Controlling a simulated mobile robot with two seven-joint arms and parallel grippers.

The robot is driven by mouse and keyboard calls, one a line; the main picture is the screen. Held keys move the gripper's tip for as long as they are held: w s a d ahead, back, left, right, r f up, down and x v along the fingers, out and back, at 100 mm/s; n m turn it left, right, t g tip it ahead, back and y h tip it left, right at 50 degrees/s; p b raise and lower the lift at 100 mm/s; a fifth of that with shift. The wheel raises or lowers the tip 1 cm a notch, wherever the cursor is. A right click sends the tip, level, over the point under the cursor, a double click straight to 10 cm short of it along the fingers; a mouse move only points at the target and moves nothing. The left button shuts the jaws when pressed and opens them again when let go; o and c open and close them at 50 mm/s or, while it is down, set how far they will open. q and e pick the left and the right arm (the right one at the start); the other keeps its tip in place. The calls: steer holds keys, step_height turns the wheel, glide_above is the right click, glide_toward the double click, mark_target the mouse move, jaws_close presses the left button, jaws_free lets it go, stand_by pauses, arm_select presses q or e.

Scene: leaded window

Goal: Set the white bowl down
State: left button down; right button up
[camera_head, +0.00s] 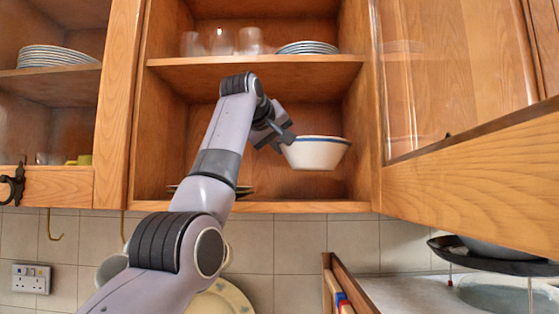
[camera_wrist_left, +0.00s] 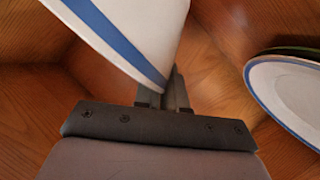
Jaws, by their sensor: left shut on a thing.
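The white bowl (camera_head: 317,154) with a blue band at its rim is inside the open wooden cabinet, under the middle shelf. It looks upright and appears raised above the cabinet floor. My left gripper (camera_head: 283,140) is shut on its left rim. In the left wrist view the bowl (camera_wrist_left: 135,35) fills the upper left, and the gripper fingers (camera_wrist_left: 175,92) meet at its edge. The underside of the bowl is hidden in that view. My right gripper is not in view.
The cabinet floor (camera_head: 310,203) is bare at the right. Plates (camera_head: 245,189) lie behind my arm; one plate (camera_wrist_left: 290,95) shows in the wrist view. The shelf (camera_head: 255,62) above holds glasses (camera_head: 222,42) and stacked plates (camera_head: 307,47). An open glazed door (camera_head: 470,160) stands at the right.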

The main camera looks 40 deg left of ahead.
arm_select(q)
steer(key=shift+d+f, duration=0.1)
steer(key=shift+f, duration=3.25)
steer(key=c, duration=1.2)
jaws_free()
steer(key=shift+w+f, duration=0.1)
steer(key=b+v, duration=0.3)
steer(key=v, duration=0.7)
steer(key=shift+s+b, duration=0.35)
steer(key=shift+s+d+r, duration=0.25)
steer(key=shift+s+r, duration=0.2)
steer(key=shift+s, duration=0.1)
